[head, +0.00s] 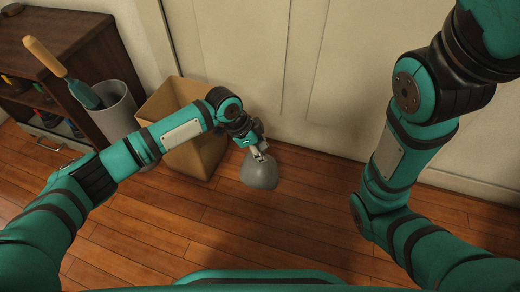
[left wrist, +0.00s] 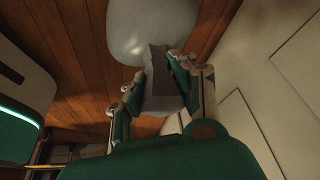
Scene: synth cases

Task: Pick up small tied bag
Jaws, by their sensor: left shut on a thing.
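A small grey tied bag (head: 259,172) sits at the wooden floor near the white panelled wall, in the middle of the head view. My left gripper (head: 260,150) reaches down onto its top from above and is shut on its narrow gathered neck. In the left wrist view the rounded pale bag (left wrist: 150,28) is at the top, and the fingers of my left gripper (left wrist: 158,75) close around the neck below it. Whether the bag touches the floor I cannot tell. My right arm is at the right of the head view; its gripper is out of view.
A tan open bin (head: 190,158) stands left of the bag, under my left forearm. Beside it is a grey cylinder bin (head: 113,112) holding a teal tool with a wooden handle (head: 42,55). A dark shelf (head: 70,35) stands far left. Floor right of the bag is clear.

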